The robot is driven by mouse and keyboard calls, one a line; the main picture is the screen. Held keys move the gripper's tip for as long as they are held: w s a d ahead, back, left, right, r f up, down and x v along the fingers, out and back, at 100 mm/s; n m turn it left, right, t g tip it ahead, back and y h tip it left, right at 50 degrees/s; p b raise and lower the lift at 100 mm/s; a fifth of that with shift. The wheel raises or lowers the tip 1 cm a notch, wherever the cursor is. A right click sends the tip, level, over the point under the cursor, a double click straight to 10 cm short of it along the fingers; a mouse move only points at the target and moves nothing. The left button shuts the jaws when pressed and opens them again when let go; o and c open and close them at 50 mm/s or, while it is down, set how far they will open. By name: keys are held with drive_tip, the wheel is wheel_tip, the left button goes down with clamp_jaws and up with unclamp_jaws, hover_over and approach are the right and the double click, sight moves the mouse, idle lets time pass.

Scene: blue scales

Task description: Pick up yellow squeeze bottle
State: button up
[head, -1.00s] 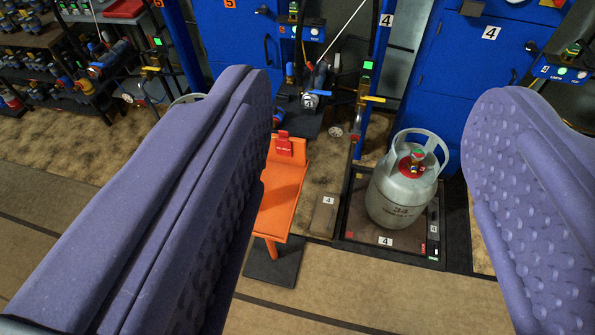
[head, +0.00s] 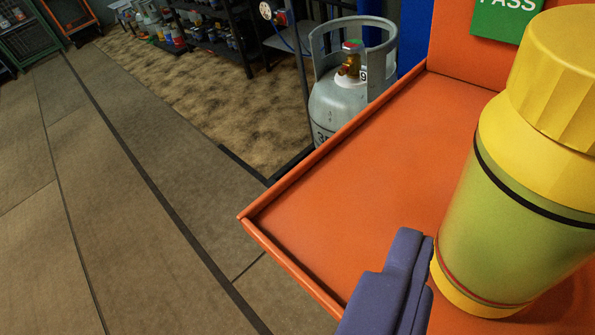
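The yellow squeeze bottle (head: 520,215) stands large and close at the right of the head view. It has a ribbed yellow cap, a yellow-green body, a dark band near the top and a red line near the base. Its right side is cut off by the frame edge. It rests on an orange tray (head: 350,180) and looks slightly tilted in the picture. One purple finger of my gripper (head: 398,285) shows at the bottom, just left of the bottle's base. The other finger is not visible. I cannot tell whether the visible finger touches the bottle.
The orange tray has a raised rim and an upright back panel with a green PASS sign (head: 507,14). A grey gas cylinder (head: 335,105) stands beyond its left edge. Dark shelves (head: 215,40) are at the back. Open floor lies to the left.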

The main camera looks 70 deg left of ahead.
sight(534, 199)
drive_tip(key=shift+s+a+f, duration=0.1)
drive_tip(key=shift+s+a, duration=0.15)
drive_tip(key=shift+a, duration=0.2)
drive_tip(key=x, duration=0.2)
drive_tip(key=b+x, duration=0.1)
drive_tip(key=x, duration=0.4)
drive_tip(key=shift+w+a+b, duration=0.15)
drive_tip(key=shift+w+b, duration=0.25)
drive_tip(key=shift+w, duration=0.05)
drive_tip(key=shift+r, duration=0.2)
drive_tip(key=c, duration=1.3)
drive_tip(key=shift+o, duration=0.2)
